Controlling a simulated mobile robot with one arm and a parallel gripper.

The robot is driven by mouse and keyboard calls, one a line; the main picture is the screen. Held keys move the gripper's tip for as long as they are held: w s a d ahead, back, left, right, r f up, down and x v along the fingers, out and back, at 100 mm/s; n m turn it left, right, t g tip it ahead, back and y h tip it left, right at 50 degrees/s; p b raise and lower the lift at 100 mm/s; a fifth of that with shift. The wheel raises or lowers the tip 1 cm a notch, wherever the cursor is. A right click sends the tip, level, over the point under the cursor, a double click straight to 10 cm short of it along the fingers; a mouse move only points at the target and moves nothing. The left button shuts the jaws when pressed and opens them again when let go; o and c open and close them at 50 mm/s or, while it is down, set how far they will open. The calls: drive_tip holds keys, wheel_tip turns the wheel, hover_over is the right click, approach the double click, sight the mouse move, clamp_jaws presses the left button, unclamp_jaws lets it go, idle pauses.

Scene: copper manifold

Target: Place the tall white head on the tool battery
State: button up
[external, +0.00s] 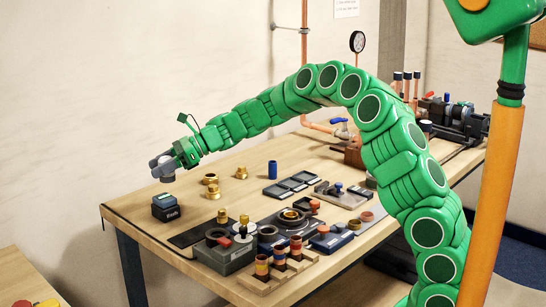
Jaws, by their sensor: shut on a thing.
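The tool battery (167,212) is a dark block with a teal patch and lettering, standing near the left end of the wooden workbench. My gripper (164,170) is above it, with a visible gap between them. The gripper is shut on a pale piece (168,179), whose lower end shows just beneath the grey jaws. This piece looks like the white head, but the jaws hide most of it, so its full height and tilt cannot be told.
Brass fittings (241,172) and a blue cylinder (272,169) stand right of the battery. Dark trays (292,184), a grey fixture box (224,254) and a wooden rack (279,272) crowd the middle and front. The bench (140,207) is bare around the battery's left.

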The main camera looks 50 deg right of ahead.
drive_tip(key=shift+w+a+f, duration=0.2)
drive_tip(key=shift+w+f, duration=0.75)
drive_tip(key=shift+f, duration=0.2)
wheel_tip(320, 180, down, 3)
drive_tip(key=shift+f, duration=0.15)
drive_tip(key=o, duration=1.1)
drive_tip(key=shift+d+r, duration=0.2)
drive_tip(key=shift+d, duration=0.1)
drive_tip(key=v, duration=1.1)
drive_tip(key=shift+s+d, duration=0.15)
drive_tip(key=shift+s, duration=0.05)
